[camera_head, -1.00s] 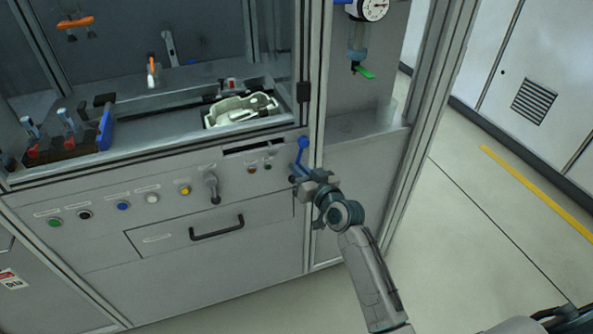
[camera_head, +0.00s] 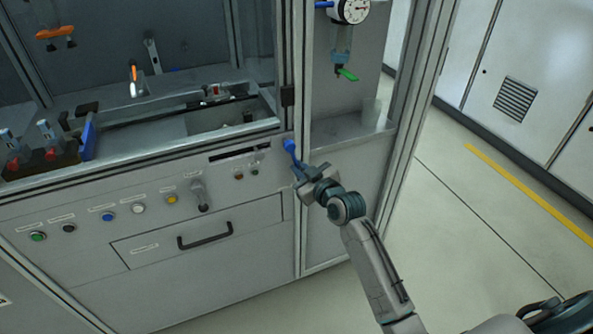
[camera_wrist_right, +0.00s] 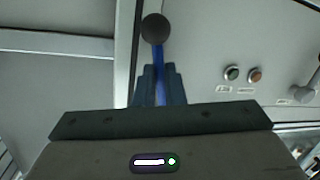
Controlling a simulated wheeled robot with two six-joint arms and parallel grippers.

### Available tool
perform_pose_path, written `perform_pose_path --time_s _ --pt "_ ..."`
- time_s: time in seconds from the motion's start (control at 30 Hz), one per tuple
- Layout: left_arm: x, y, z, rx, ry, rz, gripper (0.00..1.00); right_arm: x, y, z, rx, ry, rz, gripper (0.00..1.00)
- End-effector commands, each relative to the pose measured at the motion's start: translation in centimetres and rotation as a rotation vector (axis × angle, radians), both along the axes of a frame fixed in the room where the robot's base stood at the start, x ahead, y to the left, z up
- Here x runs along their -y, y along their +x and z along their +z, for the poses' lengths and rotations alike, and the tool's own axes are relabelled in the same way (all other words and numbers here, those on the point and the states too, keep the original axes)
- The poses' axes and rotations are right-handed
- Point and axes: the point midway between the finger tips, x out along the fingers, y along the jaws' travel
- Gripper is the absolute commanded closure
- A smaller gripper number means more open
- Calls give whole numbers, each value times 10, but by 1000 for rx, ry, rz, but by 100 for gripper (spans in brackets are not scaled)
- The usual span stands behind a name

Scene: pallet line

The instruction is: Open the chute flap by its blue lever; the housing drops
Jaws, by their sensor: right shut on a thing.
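The blue lever (camera_head: 291,148) stands out from the cabinet's front near its right corner post, its round knob at the top left. My right gripper (camera_head: 304,173) is shut on the lever's shaft below the knob. In the right wrist view the blue shaft (camera_wrist_right: 160,78) runs between the fingers (camera_wrist_right: 160,88), and the knob (camera_wrist_right: 155,28) looks dark beyond them. No pale housing shows in the recess (camera_head: 222,119) behind the window. I cannot make out the chute flap. My left gripper is out of view.
Left of the lever are a dark slot (camera_head: 240,153), several buttons, a grey handle (camera_head: 201,195) and a drawer with a black pull (camera_head: 205,237). A corner post (camera_head: 299,215) is close by the gripper. Open floor (camera_head: 470,240) lies to the right.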

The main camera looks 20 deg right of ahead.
Motion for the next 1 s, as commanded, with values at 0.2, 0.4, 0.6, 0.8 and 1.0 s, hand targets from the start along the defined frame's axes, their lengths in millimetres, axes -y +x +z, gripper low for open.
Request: perform_pose_path --time_s 0.2,0.4,0.6,0.8,1.0 --pt "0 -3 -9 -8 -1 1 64 7 0 3 3 -88 1 100" --pt "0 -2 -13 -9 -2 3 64 10 0 4 4 -143 0 100" --pt "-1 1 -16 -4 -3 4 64 13 0 5 5 -175 0 100" --pt "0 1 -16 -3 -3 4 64 13 0 5 6 -188 0 100" --pt "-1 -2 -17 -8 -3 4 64 14 0 6 7 -190 0 100"
